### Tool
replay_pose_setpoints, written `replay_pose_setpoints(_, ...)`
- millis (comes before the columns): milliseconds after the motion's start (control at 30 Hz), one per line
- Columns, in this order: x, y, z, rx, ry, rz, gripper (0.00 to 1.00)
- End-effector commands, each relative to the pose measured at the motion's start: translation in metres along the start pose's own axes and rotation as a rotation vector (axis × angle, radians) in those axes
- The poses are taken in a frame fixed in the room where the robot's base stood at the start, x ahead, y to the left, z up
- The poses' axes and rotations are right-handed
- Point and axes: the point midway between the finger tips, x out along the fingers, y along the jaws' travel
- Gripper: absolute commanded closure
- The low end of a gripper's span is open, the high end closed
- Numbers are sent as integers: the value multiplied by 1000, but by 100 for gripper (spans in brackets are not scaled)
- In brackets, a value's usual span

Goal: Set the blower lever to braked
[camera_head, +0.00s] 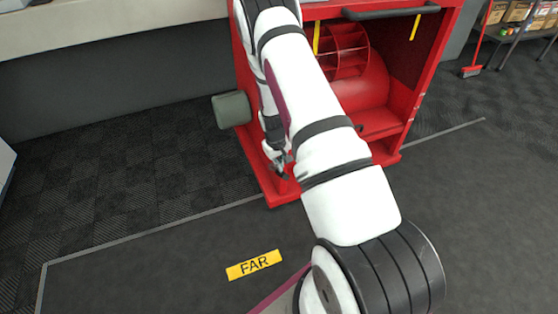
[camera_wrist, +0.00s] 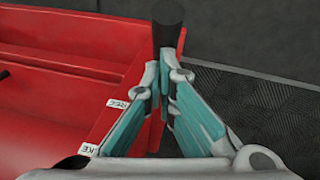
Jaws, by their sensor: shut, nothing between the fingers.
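The blower stand is a red cabinet (camera_head: 385,122) with a red drum and fan wheel inside. In the wrist view, a black upright cylinder (camera_wrist: 168,20), which looks like the blower lever's grip, stands just beyond my fingertips at the red edge. Two white labels are on that edge: one reading partly "REE" (camera_wrist: 118,103), and a nearer one ending in "KE" (camera_wrist: 88,150). My gripper (camera_wrist: 167,75) is shut and empty, its tips close to the black cylinder's lower end; I cannot tell whether they touch. In the head view my gripper (camera_head: 280,168) is low by the cabinet's left side; my arm hides the lever.
A black handle bar (camera_head: 390,11) crosses the cabinet top. The dark floor at left is clear. A red broom (camera_head: 473,70) stands far right.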

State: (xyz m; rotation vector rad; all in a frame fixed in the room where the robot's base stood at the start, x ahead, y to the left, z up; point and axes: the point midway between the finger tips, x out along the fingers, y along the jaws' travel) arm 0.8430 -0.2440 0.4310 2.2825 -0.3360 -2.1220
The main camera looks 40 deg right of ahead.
Motion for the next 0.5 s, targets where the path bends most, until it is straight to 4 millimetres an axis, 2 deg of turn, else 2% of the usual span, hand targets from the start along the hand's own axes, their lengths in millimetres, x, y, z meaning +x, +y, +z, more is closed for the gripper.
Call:
replay_pose_setpoints(67,4,-1,7,5,14,2,100)
replay_pose_setpoints(400,17,-4,16,36,243,34,100)
replay_pose_setpoints(500,21,-5,17,35,240,34,100)
